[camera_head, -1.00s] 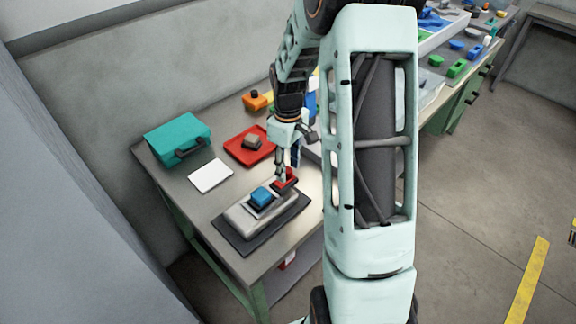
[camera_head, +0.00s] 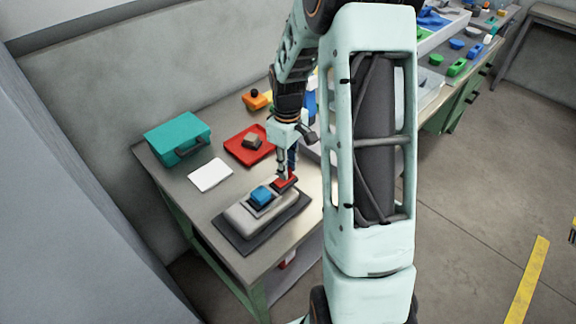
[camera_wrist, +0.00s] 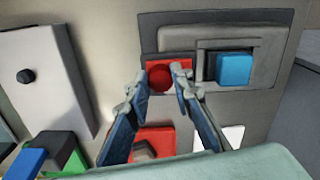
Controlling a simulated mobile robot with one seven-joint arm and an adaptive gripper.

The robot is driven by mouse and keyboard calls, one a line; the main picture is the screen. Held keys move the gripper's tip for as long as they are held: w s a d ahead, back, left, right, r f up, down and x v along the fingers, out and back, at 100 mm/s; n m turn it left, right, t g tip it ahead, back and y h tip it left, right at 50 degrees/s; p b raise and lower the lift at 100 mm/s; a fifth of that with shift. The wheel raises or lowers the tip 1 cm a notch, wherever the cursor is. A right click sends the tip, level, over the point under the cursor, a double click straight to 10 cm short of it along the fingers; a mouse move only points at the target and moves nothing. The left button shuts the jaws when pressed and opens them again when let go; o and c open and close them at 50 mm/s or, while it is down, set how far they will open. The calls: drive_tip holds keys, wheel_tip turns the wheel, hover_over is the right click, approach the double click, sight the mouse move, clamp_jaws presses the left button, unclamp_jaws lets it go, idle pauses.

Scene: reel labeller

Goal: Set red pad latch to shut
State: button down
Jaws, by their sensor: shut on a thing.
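The reel labeller, a pale grey block (camera_head: 246,222) on a dark mat (camera_head: 236,242), stands near the front of the bench. Its red pad latch (camera_head: 283,182) is at the right end, next to a blue block (camera_head: 262,195). In the wrist view the red latch (camera_wrist: 183,66) has a round dark red knob (camera_wrist: 160,77), and the blue block (camera_wrist: 233,69) sits to its right. My gripper (camera_head: 286,172) points down at the latch. In the wrist view my gripper (camera_wrist: 160,72) has its fingertips on either side of the knob, shut on it.
A teal case (camera_head: 177,138), a white card (camera_head: 210,175) and a red tray (camera_head: 238,150) with a grey-brown block lie behind the labeller. An orange block (camera_head: 256,100) stands farther back. A pale panel with a black knob (camera_wrist: 45,80) is at the wrist view's left.

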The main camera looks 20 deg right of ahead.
sight(278, 184)
drive_tip(key=shift+s+a+b, duration=0.15)
drive_tip(key=shift+s+a, duration=0.2)
drive_tip(key=shift+a, duration=0.5)
drive_tip(key=shift+s+a+b, duration=0.15)
drive_tip(key=shift+s+a, duration=0.2)
drive_tip(key=shift+a, duration=0.5)
drive_tip(key=c, duration=1.7)
unclamp_jaws()
drive_tip(key=shift+a, duration=0.1)
drive_tip(key=shift+r, duration=0.55)
wheel_tip(278, 184, up, 11)
